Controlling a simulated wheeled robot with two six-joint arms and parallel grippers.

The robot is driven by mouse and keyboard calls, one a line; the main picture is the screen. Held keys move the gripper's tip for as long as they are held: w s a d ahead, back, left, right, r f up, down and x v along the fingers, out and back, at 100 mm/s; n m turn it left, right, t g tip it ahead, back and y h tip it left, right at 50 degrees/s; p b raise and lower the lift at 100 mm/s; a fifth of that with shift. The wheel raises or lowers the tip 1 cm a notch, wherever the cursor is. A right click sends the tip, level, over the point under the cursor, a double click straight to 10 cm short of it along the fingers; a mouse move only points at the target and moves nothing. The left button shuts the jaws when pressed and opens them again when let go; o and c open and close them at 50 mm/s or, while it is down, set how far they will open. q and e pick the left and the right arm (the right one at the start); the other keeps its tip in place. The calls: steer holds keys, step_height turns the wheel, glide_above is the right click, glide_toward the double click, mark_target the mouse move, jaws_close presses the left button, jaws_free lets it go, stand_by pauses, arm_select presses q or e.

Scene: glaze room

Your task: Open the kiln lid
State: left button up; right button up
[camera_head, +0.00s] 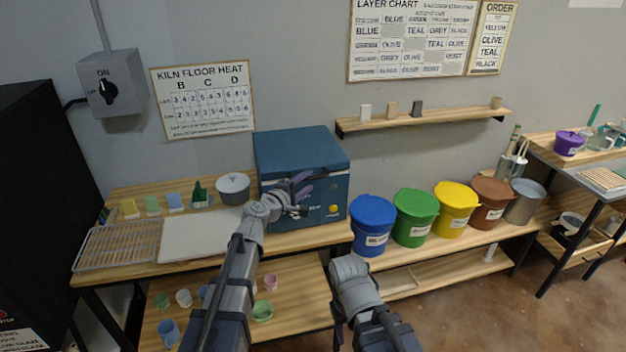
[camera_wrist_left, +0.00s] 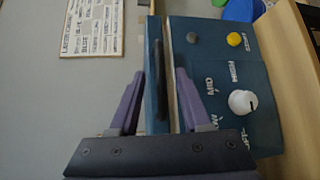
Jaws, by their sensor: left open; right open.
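The blue kiln (camera_head: 325,205) stands on the wooden bench with its lid (camera_head: 300,148) down. My left gripper (camera_head: 306,184) is open at the kiln's front, just below the lid's edge. In the left wrist view, which is turned sideways, the lid's front edge (camera_wrist_left: 153,50) and a dark handle bar (camera_wrist_left: 161,85) lie between the open fingers (camera_wrist_left: 161,76). I cannot tell whether the fingers touch the handle. The kiln's front panel (camera_wrist_left: 215,75) has a white dial and a yellow button.
A wall shelf (camera_head: 425,122) hangs to the upper right.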

mark_target(312, 179)
arm_select(q)
steer(key=x, duration=0.4)
steer(key=shift+w, duration=0.1)
steer(key=shift+c, duration=0.4)
jaws_close()
stand_by(0.9)
